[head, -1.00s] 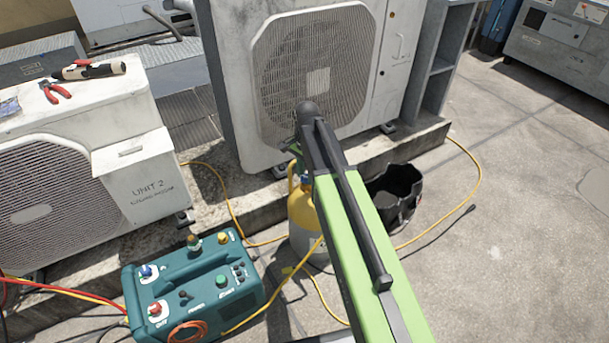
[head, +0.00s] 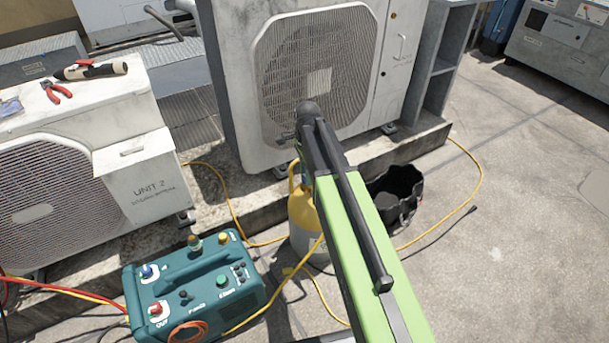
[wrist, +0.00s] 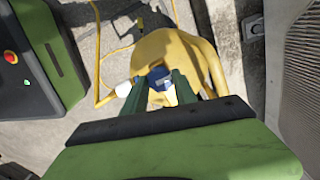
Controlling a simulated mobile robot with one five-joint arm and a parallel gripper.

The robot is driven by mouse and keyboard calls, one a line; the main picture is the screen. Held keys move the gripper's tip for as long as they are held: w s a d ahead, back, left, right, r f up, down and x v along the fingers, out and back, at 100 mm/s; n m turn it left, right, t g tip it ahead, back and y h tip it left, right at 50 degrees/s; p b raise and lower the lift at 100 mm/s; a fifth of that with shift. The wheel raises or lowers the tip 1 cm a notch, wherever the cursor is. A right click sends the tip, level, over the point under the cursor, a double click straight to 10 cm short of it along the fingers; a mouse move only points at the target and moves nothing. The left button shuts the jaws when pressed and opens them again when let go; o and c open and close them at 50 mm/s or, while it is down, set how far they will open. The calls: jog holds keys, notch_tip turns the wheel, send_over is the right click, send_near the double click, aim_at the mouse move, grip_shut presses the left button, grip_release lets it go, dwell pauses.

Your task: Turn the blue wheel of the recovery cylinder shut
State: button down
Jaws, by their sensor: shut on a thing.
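The recovery cylinder (head: 302,215) stands upright on the ground, grey below with a yellow top, partly hidden behind my arm in the head view. In the wrist view its yellow top (wrist: 165,50) lies below my gripper. The blue wheel (wrist: 159,74) shows between the fingertips of my gripper (wrist: 160,82). My gripper is shut on the blue wheel, with a dark green finger on either side. In the head view the wheel and the fingertips are hidden behind my arm.
A teal recovery machine (head: 195,285) stands left of the cylinder, with hoses running from it. A black tool bucket (head: 396,190) is close on the right. A large condenser (head: 320,80) stands behind on a concrete ledge. Open paving (head: 500,240) lies to the right.

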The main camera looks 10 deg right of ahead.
jog(key=shift+d, duration=0.2)
jog(key=c, duration=1)
grip_release()
jog(key=shift+a, duration=0.1)
jog(key=shift+r+p, duration=0.6)
jog(key=shift+r, duration=0.05)
notch_tip(320, 180, up, 16)
jog(key=p, duration=1.6)
jog(key=shift+r, duration=0.15)
